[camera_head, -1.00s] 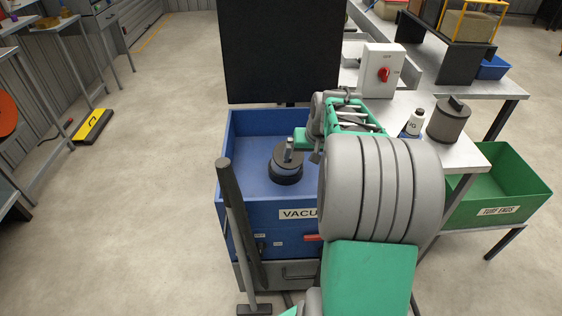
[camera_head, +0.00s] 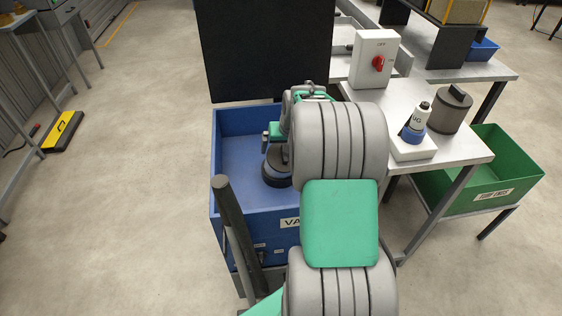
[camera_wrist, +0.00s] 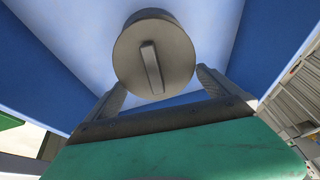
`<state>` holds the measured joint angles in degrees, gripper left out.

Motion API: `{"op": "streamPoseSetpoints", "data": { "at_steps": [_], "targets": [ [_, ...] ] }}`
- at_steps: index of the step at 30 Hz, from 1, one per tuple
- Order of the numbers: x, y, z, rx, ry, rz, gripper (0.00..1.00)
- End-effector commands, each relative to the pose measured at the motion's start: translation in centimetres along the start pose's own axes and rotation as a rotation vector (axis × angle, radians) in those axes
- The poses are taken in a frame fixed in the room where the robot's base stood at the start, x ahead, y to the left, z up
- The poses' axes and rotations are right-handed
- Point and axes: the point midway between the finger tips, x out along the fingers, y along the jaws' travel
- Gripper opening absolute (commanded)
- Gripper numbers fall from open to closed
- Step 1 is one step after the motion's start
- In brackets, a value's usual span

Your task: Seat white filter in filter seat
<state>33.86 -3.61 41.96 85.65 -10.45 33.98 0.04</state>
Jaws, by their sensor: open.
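No plainly white filter shows. A grey round filter-like piece with a bar handle (camera_wrist: 153,55) stands in the blue vacuum box (camera_head: 232,165). In the head view its dark round base (camera_head: 276,170) shows, the rest partly hidden by my arm. A seat under it cannot be made out. My gripper (camera_wrist: 162,80) is open, its fingers reaching toward the piece from either side, apart from its handle. A second grey-brown cylinder with a top handle (camera_head: 453,110) stands on the side table.
A white-and-blue bottle (camera_head: 415,124) on a white block and a red-knobbed switch box (camera_head: 374,58) stand on the side table (camera_head: 470,150). A black panel (camera_head: 270,50) rises behind the box. A dark-handled tool (camera_head: 230,215) leans at its front. A green bin (camera_head: 490,175) is right.

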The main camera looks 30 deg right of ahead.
Motion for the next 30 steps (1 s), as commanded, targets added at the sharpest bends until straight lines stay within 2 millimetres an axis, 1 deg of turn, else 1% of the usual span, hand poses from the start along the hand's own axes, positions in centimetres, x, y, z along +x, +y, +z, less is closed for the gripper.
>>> {"op": "streamPoseSetpoints", "data": {
  "at_steps": [1,3,10,30],
  "targets": [
    [0.82,0.05,0.02,0.0,-0.001,0.0,1.0],
    [1.45,0.1,0.02,0.001,-0.001,0.001,1.0],
    [1.55,0.26,-0.02,0.004,0.001,0.002,0.99],
    [1.49,0.25,-0.04,0.004,0.002,0.002,0.44]
  ]
}}
